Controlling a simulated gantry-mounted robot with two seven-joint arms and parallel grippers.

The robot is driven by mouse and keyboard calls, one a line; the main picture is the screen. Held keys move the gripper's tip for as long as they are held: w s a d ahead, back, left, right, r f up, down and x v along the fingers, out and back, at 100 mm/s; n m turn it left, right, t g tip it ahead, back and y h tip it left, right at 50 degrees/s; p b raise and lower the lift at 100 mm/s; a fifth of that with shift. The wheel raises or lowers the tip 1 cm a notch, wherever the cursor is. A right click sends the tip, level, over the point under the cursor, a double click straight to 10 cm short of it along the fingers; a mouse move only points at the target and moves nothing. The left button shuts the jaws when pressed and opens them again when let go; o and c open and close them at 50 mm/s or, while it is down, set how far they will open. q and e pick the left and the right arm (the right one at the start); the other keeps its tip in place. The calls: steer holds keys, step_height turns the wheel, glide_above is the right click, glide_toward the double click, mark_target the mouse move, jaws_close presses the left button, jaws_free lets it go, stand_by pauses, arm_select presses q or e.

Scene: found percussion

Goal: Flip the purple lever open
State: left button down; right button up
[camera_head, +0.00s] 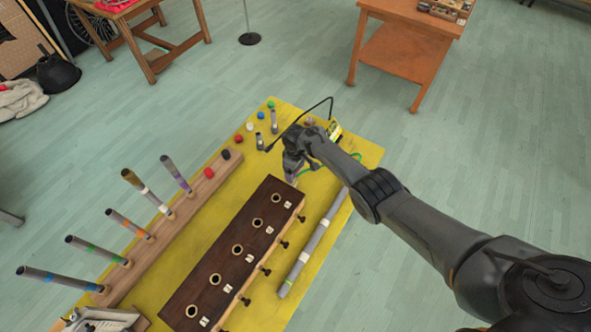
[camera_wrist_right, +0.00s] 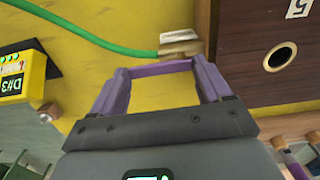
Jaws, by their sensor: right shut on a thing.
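My right gripper (camera_head: 293,178) is low over the yellow board, at the far end of the dark wooden box (camera_head: 240,245). In the right wrist view my right gripper (camera_wrist_right: 155,82) has its two purple-looking fingers apart, with yellow board showing between them. A purple bar (camera_wrist_right: 155,69), seemingly the lever, spans between the fingertips; finger and bar are hard to tell apart. It sits beside a pale fitting (camera_wrist_right: 181,42) at the end of a green hose (camera_wrist_right: 95,38). In the head view the gripper hides the lever. My left gripper is not in view.
The box has several round holes and small knobs along its side. A grey tube (camera_head: 311,245) lies right of it; a wooden rack (camera_head: 165,228) of banded tubes stands left. A yellow tuner (camera_head: 334,131) and small caps are at the far end.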

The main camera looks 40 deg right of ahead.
steer(key=o, duration=1)
steer(key=shift+r, duration=0.1)
steer(key=shift+r+p, duration=0.3)
step_height(320, 180, up, 10)
steer(key=p, duration=0.4)
